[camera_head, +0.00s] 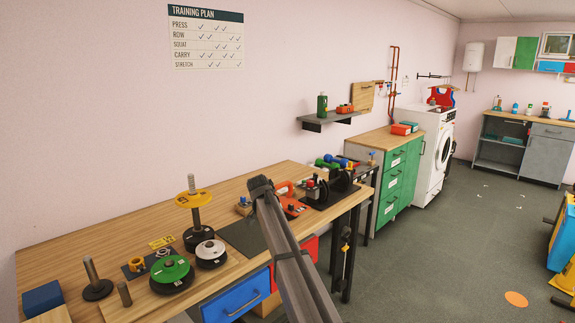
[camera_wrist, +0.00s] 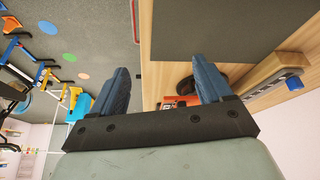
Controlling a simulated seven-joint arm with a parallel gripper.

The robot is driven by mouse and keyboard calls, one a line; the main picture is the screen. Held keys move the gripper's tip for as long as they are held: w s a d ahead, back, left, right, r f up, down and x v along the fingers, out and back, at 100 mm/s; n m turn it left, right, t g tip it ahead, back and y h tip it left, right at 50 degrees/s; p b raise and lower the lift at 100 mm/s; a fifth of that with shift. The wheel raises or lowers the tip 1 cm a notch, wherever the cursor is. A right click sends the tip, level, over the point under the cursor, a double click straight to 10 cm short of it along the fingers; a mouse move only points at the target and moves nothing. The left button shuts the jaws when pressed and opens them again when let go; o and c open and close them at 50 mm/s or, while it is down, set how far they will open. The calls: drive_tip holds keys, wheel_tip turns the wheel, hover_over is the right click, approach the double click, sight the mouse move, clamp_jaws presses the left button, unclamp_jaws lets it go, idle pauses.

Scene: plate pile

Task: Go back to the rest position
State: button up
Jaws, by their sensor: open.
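My gripper (camera_wrist: 162,85) shows in the wrist view as two blue fingers, wide apart with nothing between them. Beyond them are a wooden bench edge, a black round thing and an orange-red thing, both partly hidden. In the head view my grey arm (camera_head: 292,255) rises from the bottom over the bench's right part; I cannot make out the fingers there. On the wooden bench (camera_head: 130,232) at left, a yellow plate (camera_head: 195,199) sits high on a dark post above a black plate. A green plate (camera_head: 170,270) and a white-topped black plate (camera_head: 210,252) lie in front.
A short post (camera_head: 96,285) on a black base and a blue block (camera_head: 42,298) stand at the bench's left. Blue drawer (camera_head: 236,295) is below. Grey floor (camera_head: 445,250) is largely open at right.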

drive_tip(key=w+d+f+n+h, duration=0.1)
drive_tip(key=d+f, duration=0.2)
drive_tip(key=d, duration=0.3)
drive_tip(key=w+d+f+n+t, duration=0.1)
drive_tip(key=d+f, duration=0.2)
drive_tip(key=d, duration=0.4)
drive_tip(key=w+d+f+n+h, duration=0.1)
drive_tip(key=d+f, duration=0.2)
drive_tip(key=d, duration=0.3)
drive_tip(key=s+d+f, duration=0.4)
drive_tip(key=d+f, duration=0.1)
drive_tip(key=f, duration=0.2)
drive_tip(key=s+d+f+n+g+y, duration=0.1)
drive_tip(key=s+f+g, duration=0.2)
drive_tip(key=s+f, duration=1.35)
drive_tip(key=s+f+n+g+y, duration=0.1)
drive_tip(key=s+f+g, duration=0.3)
drive_tip(key=s+f, duration=1.25)
drive_tip(key=s+a+f+g+y, duration=0.1)
drive_tip(key=s+g, duration=0.1)
drive_tip(key=s, duration=1.6)
drive_tip(key=s+a+f+g+y, duration=0.1)
drive_tip(key=s+g, duration=0.2)
drive_tip(key=s, duration=1.5)
drive_tip(key=shift+s+a+f+n, duration=0.25)
drive_tip(key=shift+a+f+n, duration=0.1)
drive_tip(key=shift+n, duration=0.05)
